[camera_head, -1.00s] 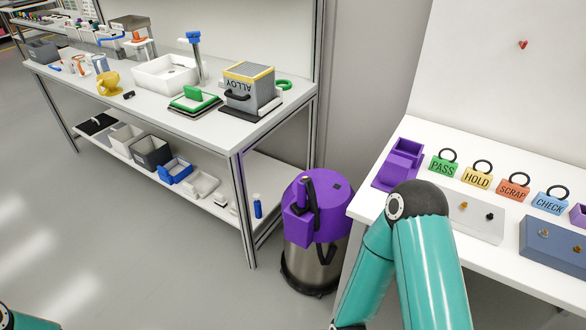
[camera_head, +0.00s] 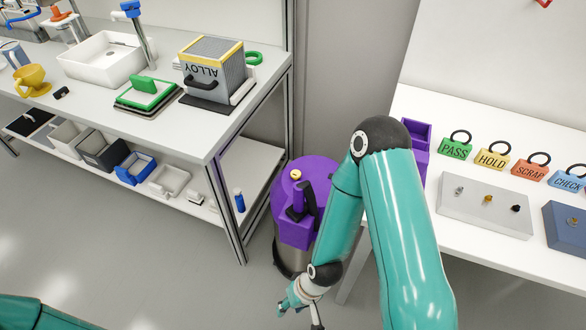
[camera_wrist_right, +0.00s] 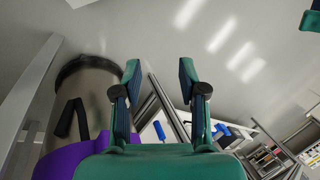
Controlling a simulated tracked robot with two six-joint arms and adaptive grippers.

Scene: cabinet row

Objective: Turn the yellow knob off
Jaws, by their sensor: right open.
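A small gold-coloured knob (camera_head: 488,199) also stands on a grey panel on the right bench, between a silver and a black one. My right gripper (camera_head: 301,311) hangs low in front of the vacuum, open and empty, apart from both knobs. In the right wrist view my right gripper's fingers (camera_wrist_right: 160,82) are spread, with part of the purple vacuum (camera_wrist_right: 75,157) at lower left.
The right bench (camera_head: 470,125) carries PASS, HOLD, SCRAP and CHECK tags and the grey panel (camera_head: 455,212). The left bench (camera_head: 215,135) holds the ALLOY box (camera_head: 210,68) and a white basin. The floor (camera_head: 170,250) left of the vacuum is clear.

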